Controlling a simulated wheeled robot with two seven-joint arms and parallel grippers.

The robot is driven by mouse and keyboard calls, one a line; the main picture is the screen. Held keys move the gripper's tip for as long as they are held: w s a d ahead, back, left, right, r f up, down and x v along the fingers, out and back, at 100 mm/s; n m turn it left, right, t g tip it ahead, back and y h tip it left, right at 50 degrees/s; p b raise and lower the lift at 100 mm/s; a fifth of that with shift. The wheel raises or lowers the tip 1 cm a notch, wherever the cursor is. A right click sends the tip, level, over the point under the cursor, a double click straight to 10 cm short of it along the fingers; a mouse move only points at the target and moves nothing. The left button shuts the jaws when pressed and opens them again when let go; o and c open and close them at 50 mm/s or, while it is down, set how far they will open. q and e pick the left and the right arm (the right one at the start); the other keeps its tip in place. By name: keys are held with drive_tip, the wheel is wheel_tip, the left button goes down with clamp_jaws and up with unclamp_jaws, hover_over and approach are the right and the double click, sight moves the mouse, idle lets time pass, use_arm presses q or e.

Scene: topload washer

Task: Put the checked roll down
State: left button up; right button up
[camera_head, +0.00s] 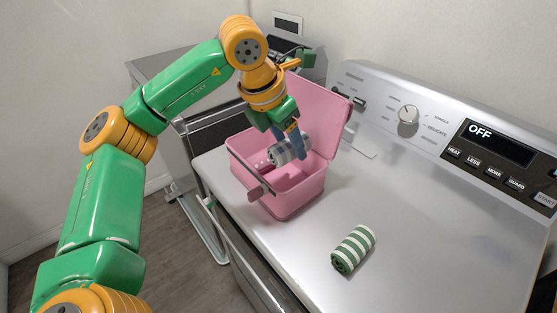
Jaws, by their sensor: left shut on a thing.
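A blue-grey and white checked roll (282,154) is in my left gripper (290,148), which is shut on it. The gripper points down from above and holds the roll over the open pink box (291,202), at about the height of its rim. I cannot tell whether the roll touches the box's inside. The fingers hide part of the roll. My right gripper is not in view.
The box stands on the washer top (420,220) with its lid (325,120) raised at the back. A green and white striped roll (353,249) lies to its right. A control panel (440,120) runs along the back. The right of the top is clear.

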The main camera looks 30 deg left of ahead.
sight(275, 154)
use_arm(q)
drive_tip(key=f, duration=0.5)
drive_tip(key=s+f, duration=0.1)
drive_tip(key=f, duration=0.2)
drive_tip(key=shift+d+f+p, duration=0.15)
drive_tip(key=shift+d+p, duration=0.1)
drive_tip(key=shift+p, duration=0.1)
drive_tip(key=shift+w+f, duration=0.15)
drive_tip(key=shift+f, duration=0.15)
drive_tip(key=o, duration=1.3)
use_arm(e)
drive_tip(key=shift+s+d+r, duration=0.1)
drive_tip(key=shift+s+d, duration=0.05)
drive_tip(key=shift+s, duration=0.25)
use_arm(q)
drive_tip(key=shift+r, duration=0.3)
drive_tip(key=v, duration=1.2)
drive_tip(key=shift+b, duration=0.35)
drive_tip(key=shift+f, duration=0.1)
